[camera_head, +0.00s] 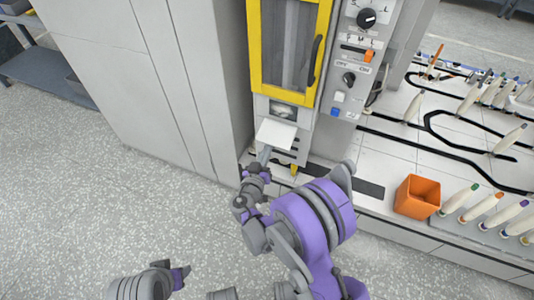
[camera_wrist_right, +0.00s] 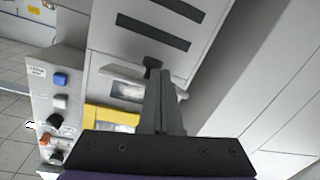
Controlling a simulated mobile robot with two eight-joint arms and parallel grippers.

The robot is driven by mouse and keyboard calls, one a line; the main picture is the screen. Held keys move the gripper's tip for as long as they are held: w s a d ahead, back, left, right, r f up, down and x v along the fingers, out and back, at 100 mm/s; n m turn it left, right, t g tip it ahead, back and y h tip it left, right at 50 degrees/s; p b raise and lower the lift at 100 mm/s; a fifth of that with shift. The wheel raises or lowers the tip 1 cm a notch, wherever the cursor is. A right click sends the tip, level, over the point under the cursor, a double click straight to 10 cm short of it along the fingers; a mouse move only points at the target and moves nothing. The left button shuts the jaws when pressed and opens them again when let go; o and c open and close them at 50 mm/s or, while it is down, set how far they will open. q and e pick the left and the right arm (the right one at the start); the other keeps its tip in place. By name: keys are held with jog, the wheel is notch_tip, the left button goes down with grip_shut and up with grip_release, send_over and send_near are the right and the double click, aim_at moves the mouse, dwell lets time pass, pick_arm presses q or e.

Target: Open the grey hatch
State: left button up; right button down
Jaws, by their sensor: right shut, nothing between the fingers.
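The grey hatch (camera_head: 276,134) is a pale flap on the machine front, below the yellow-framed door. In the head view it looks tilted outward, with an opening (camera_head: 283,112) above it. My right gripper (camera_head: 265,155) is shut and empty, at the flap's lower left edge. I cannot tell whether it touches the flap. In the right wrist view its closed fingers (camera_wrist_right: 161,75) point at the machine front near the recess (camera_wrist_right: 126,90), and hide part of it.
The yellow-framed door (camera_head: 254,55) has a dark handle. A control panel (camera_head: 352,85) with knobs and buttons stands to its right. An orange bin (camera_head: 417,196) and several bobbins (camera_head: 460,200) are further right. A tall grey cabinet (camera_head: 130,80) is at left. The floor in front is clear.

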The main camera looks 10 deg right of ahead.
jog(key=shift+w+d+f+t+h+b, duration=0.2)
jog(key=shift+f+t+h+b, duration=0.1)
jog(key=shift+f+t, duration=0.15)
jog(key=shift+w+d+f+t+h+b, duration=0.1)
jog(key=shift+w+f+t+h+b, duration=0.1)
jog(key=shift+f+t+b, duration=0.2)
jog(key=shift+f, duration=0.3)
